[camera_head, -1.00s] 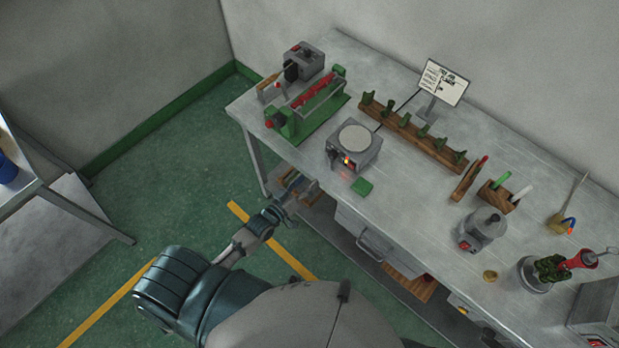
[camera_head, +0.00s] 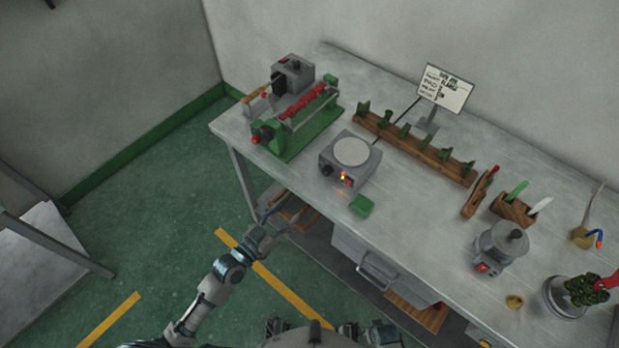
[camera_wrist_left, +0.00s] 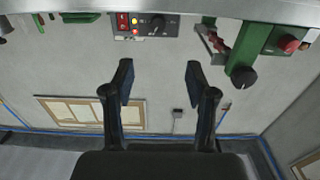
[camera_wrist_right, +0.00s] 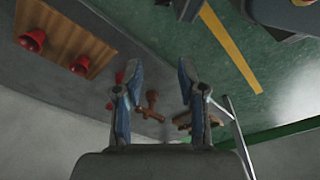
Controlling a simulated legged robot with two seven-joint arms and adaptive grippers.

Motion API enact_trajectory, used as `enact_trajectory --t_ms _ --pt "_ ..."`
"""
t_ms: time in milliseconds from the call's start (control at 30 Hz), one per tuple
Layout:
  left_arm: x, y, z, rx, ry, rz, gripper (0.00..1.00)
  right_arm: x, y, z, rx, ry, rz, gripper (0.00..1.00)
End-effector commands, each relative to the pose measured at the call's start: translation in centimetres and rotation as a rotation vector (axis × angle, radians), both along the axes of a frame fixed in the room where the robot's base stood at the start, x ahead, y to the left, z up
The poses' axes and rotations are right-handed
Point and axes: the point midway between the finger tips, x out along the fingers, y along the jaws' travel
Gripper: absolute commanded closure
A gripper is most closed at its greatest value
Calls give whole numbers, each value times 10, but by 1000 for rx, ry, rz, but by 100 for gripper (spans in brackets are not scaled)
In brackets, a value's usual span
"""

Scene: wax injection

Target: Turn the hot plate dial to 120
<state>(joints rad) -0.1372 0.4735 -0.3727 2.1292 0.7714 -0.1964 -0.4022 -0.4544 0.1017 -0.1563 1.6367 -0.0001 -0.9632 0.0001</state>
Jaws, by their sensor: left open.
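The hot plate (camera_head: 363,178) is a grey box with a round pale top plate, on the bench's left half. Its front panel bears a dark round dial (camera_head: 326,169) beside a red switch and lit lamps. In the left wrist view the dial (camera_wrist_left: 157,24) shows at the top, with its scale too small to read. My left gripper (camera_head: 283,208) is open and empty, at the bench's front edge, apart from the dial. In its wrist view the fingertips (camera_wrist_left: 160,78) stand apart below the panel. My right gripper (camera_wrist_right: 156,82) is open and empty.
A green-framed device with a red roller (camera_head: 310,110) stands left of the hot plate. A green block (camera_head: 361,205) lies in front of it. A wooden rack (camera_head: 415,146) and a sign (camera_head: 443,88) stand behind. Bench drawers (camera_head: 365,250) are below.

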Motion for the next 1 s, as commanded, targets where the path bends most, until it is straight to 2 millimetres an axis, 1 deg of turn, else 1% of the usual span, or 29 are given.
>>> enact_trajectory --t_ms 167,500,600,800,1000 --pt "24 -18 4 -5 -3 1 43 0 -1 0 0 0 0 60" --pt "89 -65 3 -5 -2 2 43 1 0 1 -1 -2 0 60" --pt "106 -77 2 -3 -1 1 43 2 0 3 -1 -1 0 60" --pt "129 -94 2 -3 0 1 43 5 1 7 1 -3 -1 60" --pt "137 -99 2 -2 -1 1 43 8 1 13 2 -9 -1 60"
